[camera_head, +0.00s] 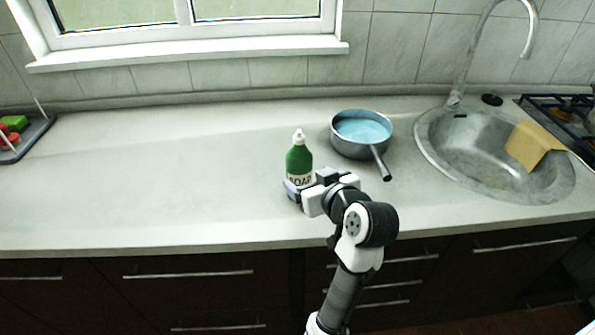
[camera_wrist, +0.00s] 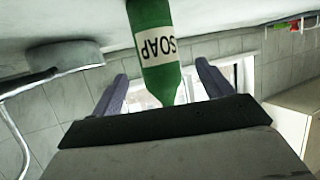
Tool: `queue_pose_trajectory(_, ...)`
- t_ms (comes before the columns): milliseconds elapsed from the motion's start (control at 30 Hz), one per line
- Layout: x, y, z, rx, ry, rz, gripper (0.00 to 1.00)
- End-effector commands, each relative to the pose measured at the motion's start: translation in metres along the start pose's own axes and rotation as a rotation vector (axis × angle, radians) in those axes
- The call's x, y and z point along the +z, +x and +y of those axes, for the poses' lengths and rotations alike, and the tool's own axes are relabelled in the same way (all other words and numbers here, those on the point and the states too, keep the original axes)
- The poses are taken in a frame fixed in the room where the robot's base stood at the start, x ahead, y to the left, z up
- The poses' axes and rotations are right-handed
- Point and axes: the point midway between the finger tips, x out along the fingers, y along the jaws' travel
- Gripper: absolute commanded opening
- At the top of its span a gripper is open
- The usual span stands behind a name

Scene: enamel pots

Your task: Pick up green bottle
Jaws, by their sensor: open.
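The green bottle (camera_head: 299,160) has a white cap and a white label reading SOAP. It stands upright on the counter, left of the pan. My gripper (camera_head: 306,181) is open at the bottle's lower part, coming from the front right. In the wrist view the bottle (camera_wrist: 155,45) appears upside down, between the two fingers of my gripper (camera_wrist: 161,70), with a gap on each side. Part of the label and base is hidden by the gripper in the head view.
A saucepan (camera_head: 344,146) with a blue inside stands close right of the bottle, its handle (camera_head: 381,165) pointing toward the front. A sink (camera_head: 440,160) with a tan cloth (camera_head: 533,144) is at right. The counter (camera_head: 150,180) left of the bottle is clear.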

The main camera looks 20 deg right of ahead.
Motion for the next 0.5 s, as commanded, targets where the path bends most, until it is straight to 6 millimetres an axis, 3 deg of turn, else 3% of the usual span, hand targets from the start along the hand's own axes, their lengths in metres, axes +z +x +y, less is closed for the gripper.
queue_pose_trajectory(267,-0.004,0.022,0.000,-0.002,-0.001,-0.002,0.79)
queue_pose_trajectory(500,-0.009,0.057,0.002,-0.002,0.000,-0.002,0.79)
